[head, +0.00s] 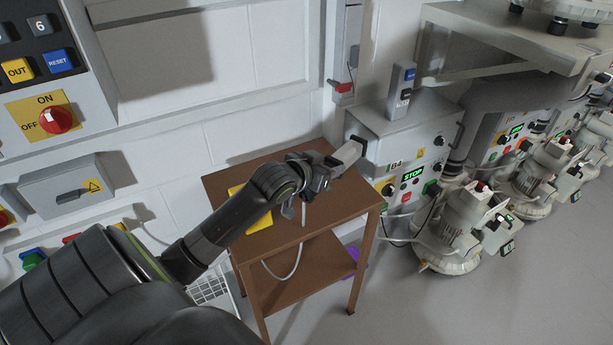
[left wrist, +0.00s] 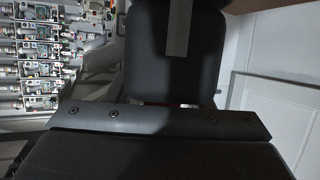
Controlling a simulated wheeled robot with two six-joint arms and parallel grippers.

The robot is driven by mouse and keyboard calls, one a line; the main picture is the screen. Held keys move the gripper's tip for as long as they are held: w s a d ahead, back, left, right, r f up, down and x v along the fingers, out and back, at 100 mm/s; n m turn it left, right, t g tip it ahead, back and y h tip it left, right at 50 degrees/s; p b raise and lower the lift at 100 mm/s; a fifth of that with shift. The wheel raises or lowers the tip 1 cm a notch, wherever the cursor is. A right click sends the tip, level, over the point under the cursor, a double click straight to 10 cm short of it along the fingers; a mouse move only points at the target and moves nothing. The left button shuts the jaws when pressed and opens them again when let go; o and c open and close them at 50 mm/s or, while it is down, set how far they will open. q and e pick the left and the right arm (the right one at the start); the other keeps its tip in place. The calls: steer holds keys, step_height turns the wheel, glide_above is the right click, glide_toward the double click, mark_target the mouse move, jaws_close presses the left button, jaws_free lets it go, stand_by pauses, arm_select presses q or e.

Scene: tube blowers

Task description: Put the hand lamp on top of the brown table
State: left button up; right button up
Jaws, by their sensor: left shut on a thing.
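My left gripper (head: 333,168) reaches in over the back right part of the brown table (head: 338,204). It is shut on a light grey block with a dark end, which seems to be the hand lamp (head: 348,154); its shape is partly hidden by the gripper. The lamp is near the table's back right edge, and I cannot tell whether it touches the top. In the left wrist view a dark body with a grey strip (left wrist: 179,28) fills the upper middle; I cannot tell what it is. My right gripper is not in view.
A yellow object (head: 256,222) lies on the table, partly behind my arm. A grey cable (head: 290,274) hangs by the table. A grey control box (head: 402,128) with an upright device (head: 401,88) stands close at the right. Several pumps (head: 462,226) stand farther right.

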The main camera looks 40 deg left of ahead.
arm_select(q)
steer(key=f, duration=0.4)
steer(key=shift+s+f, duration=0.25)
steer(key=shift+s, duration=0.1)
steer(key=shift+w+f+b, duration=0.1)
steer(key=shift+f+b, duration=0.2)
steer(key=shift+f, duration=2.05)
steer(key=shift+f, duration=0.1)
steer(key=o, duration=1.2)
steer(key=shift+f, duration=0.1)
steer(key=shift+o, duration=0.2)
steer(key=shift+r, duration=0.2)
steer(key=v, duration=1.2)
steer(key=shift+p, duration=0.4)
steer(key=shift+f, duration=0.15)
